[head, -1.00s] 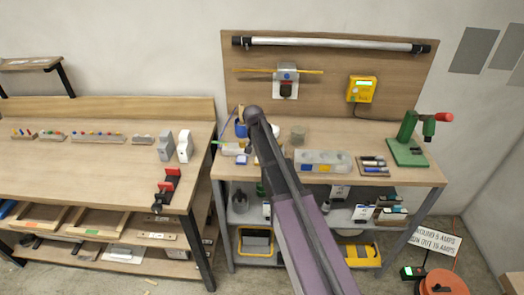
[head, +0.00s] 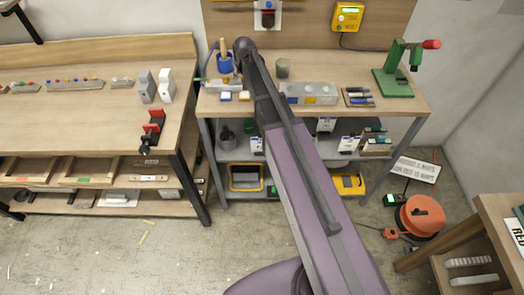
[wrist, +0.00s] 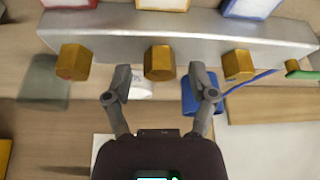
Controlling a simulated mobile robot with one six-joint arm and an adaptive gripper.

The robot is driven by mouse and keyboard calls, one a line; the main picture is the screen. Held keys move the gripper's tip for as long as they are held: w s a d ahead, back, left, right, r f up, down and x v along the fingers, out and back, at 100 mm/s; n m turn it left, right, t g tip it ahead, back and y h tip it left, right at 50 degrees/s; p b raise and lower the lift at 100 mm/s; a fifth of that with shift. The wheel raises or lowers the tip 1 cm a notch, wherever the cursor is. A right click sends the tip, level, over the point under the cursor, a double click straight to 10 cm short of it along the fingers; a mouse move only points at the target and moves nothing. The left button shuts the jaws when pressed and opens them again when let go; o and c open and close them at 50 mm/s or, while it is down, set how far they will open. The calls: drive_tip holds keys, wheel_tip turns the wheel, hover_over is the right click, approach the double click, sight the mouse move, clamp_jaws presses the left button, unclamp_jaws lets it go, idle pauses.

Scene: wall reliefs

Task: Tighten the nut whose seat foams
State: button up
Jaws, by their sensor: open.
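In the wrist view, a grey metal bar (wrist: 190,32) crosses the top, with three brass hex nuts on its near face: a left nut (wrist: 73,62), a middle nut (wrist: 160,63) and a right nut (wrist: 238,65). I cannot make out foam at any of their seats. My gripper (wrist: 160,88) is open and empty. Its fingertips lie apart on either side of the middle nut's line, slightly below it in the picture, and do not visibly touch it. In the head view, part of what looks like the bar (head: 222,85) shows left of my arm, which hides my gripper.
Red (wrist: 70,3), yellow-edged and blue-edged blocks line the bar's far side. A blue cup (head: 224,64) stands behind it on the bench. An orange cable reel (head: 421,215) is on the floor.

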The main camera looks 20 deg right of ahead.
drive_tip(key=shift+n+y, duration=0.8)
drive_tip(key=shift+n, duration=1.3)
drive_tip(key=shift+d+r+n+g+y, duration=0.1)
drive_tip(key=shift+n+g+y, duration=0.4)
drive_tip(key=shift+n, duration=1.2)
drive_tip(key=p+v, duration=1.3)
drive_tip(key=v, duration=0.1)
drive_tip(key=s+a+f+m+g+h+b, duration=0.1)
drive_tip(key=s+a+f+m+g+b, duration=0.2)
drive_tip(key=s+f+b, duration=2)
drive_tip(key=shift+s+a+f+m+h+b, duration=0.2)
drive_tip(key=shift+s+f+m+h+b, duration=0.35)
drive_tip(key=shift+f+m, duration=0.7)
drive_tip(key=shift+s+r+p, duration=0.1)
drive_tip(key=shift+r+p, duration=0.1)
drive_tip(key=shift+p, duration=0.15)
wheel_tip(320, 180, up, 7)
drive_tip(key=s+p, duration=0.2)
drive_tip(key=p, duration=0.4)
drive_tip(key=shift+f+m+g+p, duration=0.15)
drive_tip(key=shift+m+g+p, duration=0.15)
drive_tip(key=shift+m+p, duration=0.05)
drive_tip(key=shift+s, duration=0.1)
